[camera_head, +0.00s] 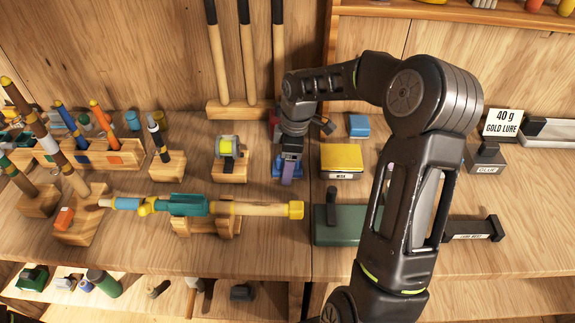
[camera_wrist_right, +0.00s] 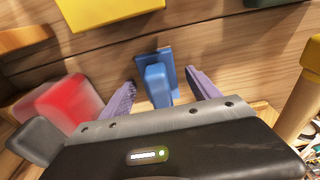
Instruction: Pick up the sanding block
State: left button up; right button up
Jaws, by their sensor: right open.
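A small blue block with a raised blue grip (camera_wrist_right: 157,82) stands on the wooden bench. It appears to be the sanding block, though no label on it is readable. In the head view it is mostly hidden by my right gripper, with blue edges (camera_head: 277,168) showing beside the fingers. My right gripper (camera_head: 289,176) points down over it. In the right wrist view its two purple fingers (camera_wrist_right: 160,80) are open, one on each side of the blue grip, with gaps visible. My left gripper is in neither view.
A yellow-topped labelled block (camera_head: 341,156) is close on the right, with a dark green tool (camera_head: 340,222) nearer the front. A rod handle (camera_head: 265,210) lies on wooden rests in front. A wooden stand (camera_head: 229,165) is at left. A blurred red object (camera_wrist_right: 62,103) is beside the gripper.

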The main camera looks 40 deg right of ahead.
dwell(0.4)
grip_shut()
dwell(0.6)
jog(key=shift+r, duration=0.1)
notch_tip(320, 180, up, 10)
jog(key=shift+b, duration=0.55)
dwell(0.3)
jog(key=c, duration=0.7)
grip_release()
jog(key=c, duration=0.6)
